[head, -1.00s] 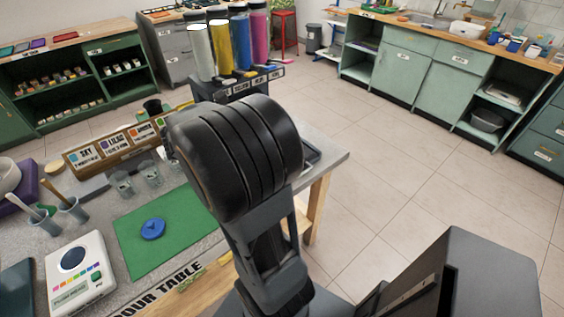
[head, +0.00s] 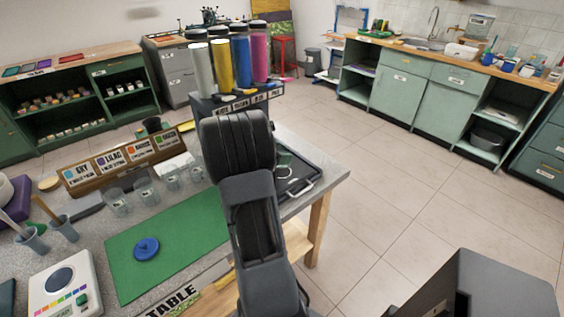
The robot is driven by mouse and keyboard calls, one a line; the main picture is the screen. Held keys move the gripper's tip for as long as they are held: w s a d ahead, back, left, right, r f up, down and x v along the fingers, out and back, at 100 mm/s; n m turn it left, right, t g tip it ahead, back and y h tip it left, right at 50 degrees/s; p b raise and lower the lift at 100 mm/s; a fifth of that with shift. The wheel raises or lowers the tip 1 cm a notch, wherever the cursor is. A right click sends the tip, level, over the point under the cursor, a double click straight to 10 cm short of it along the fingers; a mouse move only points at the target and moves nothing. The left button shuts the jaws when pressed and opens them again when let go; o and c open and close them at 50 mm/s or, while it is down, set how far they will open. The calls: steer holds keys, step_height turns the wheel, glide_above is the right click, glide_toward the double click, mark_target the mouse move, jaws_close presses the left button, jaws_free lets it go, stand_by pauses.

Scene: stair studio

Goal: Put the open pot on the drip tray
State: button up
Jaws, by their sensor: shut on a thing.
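A dark tray (head: 296,172) with a pale line marking and a light handle lies at the right end of the pour table, partly hidden by my arm; it looks like the drip tray. A round blue lid (head: 146,249) lies alone on the green mat (head: 175,235). I cannot make out the open pot; my arm covers part of the table between the mat and the tray. My gripper is hidden behind my own arm, so its fingers and anything in them do not show.
Several clear cups (head: 145,190) stand behind the mat, in front of a labelled card rack (head: 125,162). A scale (head: 62,288) is at front left. Tall colour bottles (head: 240,62) stand on a dark stand behind the table.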

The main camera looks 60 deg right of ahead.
steer(key=shift+w+d+f, duration=0.2)
steer(key=shift+d+f, duration=0.7)
steer(key=shift+f, duration=1.65)
steer(key=shift+f, duration=0.1)
steer(key=shift+f, duration=0.15)
steer(key=o, duration=1.1)
